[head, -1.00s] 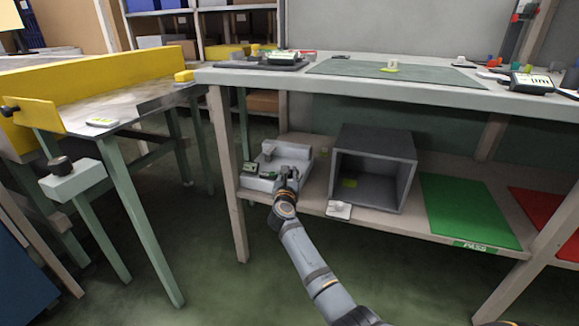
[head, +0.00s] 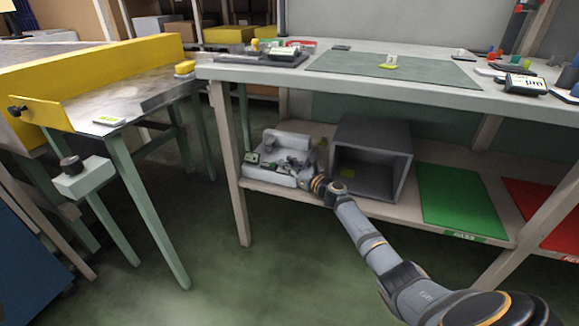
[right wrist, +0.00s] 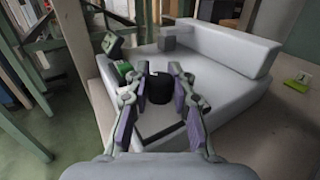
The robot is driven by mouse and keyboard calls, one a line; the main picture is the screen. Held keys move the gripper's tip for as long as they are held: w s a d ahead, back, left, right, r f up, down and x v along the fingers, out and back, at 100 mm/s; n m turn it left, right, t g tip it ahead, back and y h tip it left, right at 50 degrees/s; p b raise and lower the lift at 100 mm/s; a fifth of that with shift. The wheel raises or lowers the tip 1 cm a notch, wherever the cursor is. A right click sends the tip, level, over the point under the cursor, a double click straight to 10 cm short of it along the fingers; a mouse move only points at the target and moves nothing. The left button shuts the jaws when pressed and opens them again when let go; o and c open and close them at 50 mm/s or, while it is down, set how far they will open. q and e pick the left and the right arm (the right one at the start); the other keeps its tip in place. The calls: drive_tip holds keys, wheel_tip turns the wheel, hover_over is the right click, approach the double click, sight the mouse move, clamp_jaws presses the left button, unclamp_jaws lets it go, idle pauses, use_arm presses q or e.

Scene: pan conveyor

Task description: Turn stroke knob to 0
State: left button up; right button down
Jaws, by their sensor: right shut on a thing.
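The grey-white machine (head: 290,140) sits on the lower shelf under the workbench, left of the dark open box. In the right wrist view the machine (right wrist: 225,50) fills the middle, with a black round knob (right wrist: 160,88) on its front part. My right gripper (head: 301,172) reaches in low at the machine's front. In the right wrist view its fingers (right wrist: 158,98) stand on both sides of the black knob and are shut on it. The knob is hidden in the head view, and no scale or pointer mark on it can be read. My left gripper is not in view.
A small display unit (right wrist: 117,52) stands beside the knob. The dark box (head: 371,195) is close on the right, then a green mat (head: 460,203) and a red mat (head: 548,208). The bench top (head: 440,99) hangs above. A bench leg (head: 231,170) stands to the left.

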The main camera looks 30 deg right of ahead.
drive_tip(key=shift+n+y+b, duration=0.3)
drive_tip(key=shift+n+y, duration=0.1)
drive_tip(key=shift+y, duration=0.2)
idle(0.3)
drive_tip(key=c, duration=1.1)
unclamp_jaws()
drive_tip(key=shift+c, duration=0.2)
drive_tip(key=v, duration=1.2)
drive_tip(key=shift+d, duration=0.1)
